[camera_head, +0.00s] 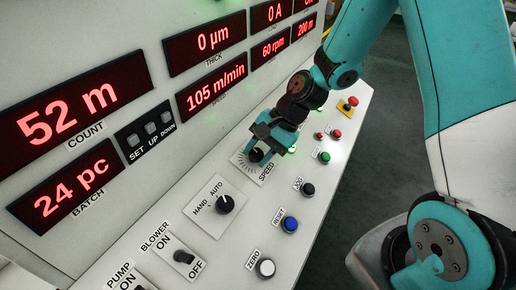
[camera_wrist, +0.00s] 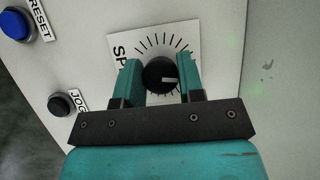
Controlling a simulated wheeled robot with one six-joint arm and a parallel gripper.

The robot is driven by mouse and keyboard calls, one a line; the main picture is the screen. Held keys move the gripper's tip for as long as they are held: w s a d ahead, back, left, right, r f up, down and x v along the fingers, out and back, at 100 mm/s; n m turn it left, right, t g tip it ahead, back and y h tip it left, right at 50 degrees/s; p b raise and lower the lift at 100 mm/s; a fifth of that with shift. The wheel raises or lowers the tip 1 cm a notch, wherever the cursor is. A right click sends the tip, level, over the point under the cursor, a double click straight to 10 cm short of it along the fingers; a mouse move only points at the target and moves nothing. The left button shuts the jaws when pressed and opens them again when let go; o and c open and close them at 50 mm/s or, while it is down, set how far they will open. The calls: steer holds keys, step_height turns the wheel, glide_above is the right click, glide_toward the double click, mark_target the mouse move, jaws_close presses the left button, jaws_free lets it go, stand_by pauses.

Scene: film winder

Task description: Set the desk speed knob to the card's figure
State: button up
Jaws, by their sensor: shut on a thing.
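The black speed knob (camera_wrist: 158,80) sits on a white plate (camera_wrist: 151,27) printed with a fan of tick marks and a partly covered label. Its pale pointer mark points to the right in the wrist view. My gripper (camera_wrist: 160,68) is shut on the knob, one teal finger on each side. In the head view my gripper (camera_head: 265,148) is at the knob (camera_head: 256,155) on the sloping desk and partly covers it. The speed display (camera_head: 213,86) reads 105 m/min. No card is seen in either view.
On the desk a green button (camera_head: 324,157), the black JOG button (camera_head: 307,189), the blue RESET button (camera_head: 290,223) and the HAND/AUTO switch (camera_head: 225,204) lie near the knob. A red emergency button (camera_head: 352,101) is beyond. Other displays fill the upright panel.

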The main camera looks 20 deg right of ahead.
steer(key=shift+w+m+t, duration=0.1)
steer(key=shift+m+t, duration=0.3)
steer(key=shift+m, duration=0.5)
steer(key=shift+d, duration=0.1)
steer(key=o, duration=0.9)
steer(key=v, duration=0.8)
steer(key=b+v, duration=0.1)
steer(key=v, duration=0.8)
steer(key=shift+d+f, duration=0.1)
steer(key=shift+d, duration=0.3)
steer(key=shift+a+b, duration=0.1)
steer(key=shift+b, duration=0.2)
